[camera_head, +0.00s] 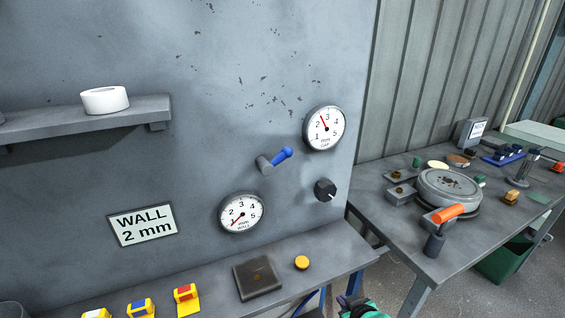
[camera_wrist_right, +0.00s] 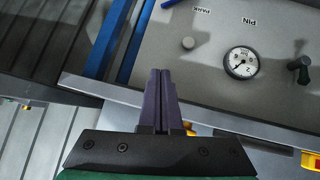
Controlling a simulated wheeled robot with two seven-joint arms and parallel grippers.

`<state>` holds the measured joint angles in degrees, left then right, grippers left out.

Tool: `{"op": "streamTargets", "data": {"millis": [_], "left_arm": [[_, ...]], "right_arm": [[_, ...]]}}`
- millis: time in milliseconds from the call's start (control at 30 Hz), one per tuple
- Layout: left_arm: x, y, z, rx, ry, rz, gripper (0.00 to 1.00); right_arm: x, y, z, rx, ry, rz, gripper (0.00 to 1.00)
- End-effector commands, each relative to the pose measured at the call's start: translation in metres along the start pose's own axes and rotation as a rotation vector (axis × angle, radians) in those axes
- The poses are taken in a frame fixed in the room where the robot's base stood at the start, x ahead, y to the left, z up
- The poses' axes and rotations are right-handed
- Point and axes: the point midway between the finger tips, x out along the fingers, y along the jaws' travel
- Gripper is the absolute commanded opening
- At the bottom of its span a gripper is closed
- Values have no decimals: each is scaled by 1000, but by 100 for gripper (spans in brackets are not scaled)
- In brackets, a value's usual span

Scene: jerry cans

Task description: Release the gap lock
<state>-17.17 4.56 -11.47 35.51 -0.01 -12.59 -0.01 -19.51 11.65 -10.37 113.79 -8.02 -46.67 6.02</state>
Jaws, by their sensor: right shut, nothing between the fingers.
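A lever with a blue handle (camera_head: 282,155) sticks out of the grey wall panel, its handle tilted up to the right. It sits below and left of a round gauge (camera_head: 324,128) whose lettering seems to read PIN GAP. No label marks either as the gap lock. A black knob (camera_head: 325,190) is below that gauge. My right gripper (camera_head: 352,303) shows only partly at the bottom edge, low and right of the lever, apart from it. In the right wrist view its purple-grey fingers (camera_wrist_right: 160,76) are shut together and empty. My left gripper is not in view.
A second gauge (camera_head: 241,212) and a WALL 2 mm sign (camera_head: 143,223) are on the panel. A ledge (camera_head: 330,258) below carries a dark plate (camera_head: 258,278), a yellow button (camera_head: 302,262) and coloured blocks. A cluttered table (camera_head: 385,222) stands right. The wrist view shows a labelled panel (camera_wrist_right: 215,90).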

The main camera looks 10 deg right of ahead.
Motion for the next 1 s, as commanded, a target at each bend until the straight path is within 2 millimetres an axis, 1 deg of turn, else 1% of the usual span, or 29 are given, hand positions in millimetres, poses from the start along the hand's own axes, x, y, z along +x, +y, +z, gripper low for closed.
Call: {"op": "streamTargets", "data": {"millis": [33,67,100,167,200,233,267,300,367,400,433,500,533,600,667,767,1000], "left_arm": [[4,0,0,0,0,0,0],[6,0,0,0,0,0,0],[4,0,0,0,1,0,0],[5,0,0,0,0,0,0],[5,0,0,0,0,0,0],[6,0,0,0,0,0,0],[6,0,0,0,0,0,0],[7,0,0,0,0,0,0],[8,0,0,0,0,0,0],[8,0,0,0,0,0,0],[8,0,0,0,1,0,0],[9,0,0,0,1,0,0],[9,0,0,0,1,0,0],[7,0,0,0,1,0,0],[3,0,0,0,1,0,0],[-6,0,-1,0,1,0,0],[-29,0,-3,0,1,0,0]], "right_arm": [[-14,4,-23,2,49,12,0],[-25,7,-37,3,75,20,0],[-26,13,-71,-19,185,37,0],[-38,19,-120,-52,351,55,0],[-49,20,-152,-77,464,60,0],[-60,20,-176,-99,552,62,0],[-72,18,-200,-123,641,62,0],[-92,15,-229,-159,762,57,0],[-124,6,-268,-220,936,39,0],[-147,-2,-288,-263,1044,21,0],[-162,-8,-300,-296,1115,8,0],[-191,-22,-318,-357,1240,-25,0],[-199,-26,-322,-374,1273,-37,0],[-208,-31,-329,-393,1310,-50,0],[-208,-32,-335,-393,1314,-51,0],[-206,-35,-350,-391,1312,-51,0],[-192,-48,-400,-390,1311,-50,0]]}}
